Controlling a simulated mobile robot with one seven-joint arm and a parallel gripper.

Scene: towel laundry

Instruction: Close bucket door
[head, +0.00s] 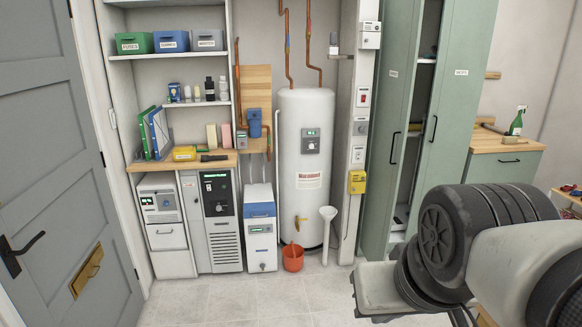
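A tall green cabinet stands right of centre. Its left door (389,115) is ajar, with a dark gap showing shelves inside. Its right door (464,110) looks shut. Each door has a black handle and a small label that I cannot read. I cannot tell from the picture which door the task calls the bucket door. My arm fills the lower right, in front of the cabinet's lower part; my gripper does not show.
A white water heater (305,150) and a white pipe (328,230) stand left of the cabinet. A grey door (55,150) is at far left. The tiled floor (230,298) is clear in front.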

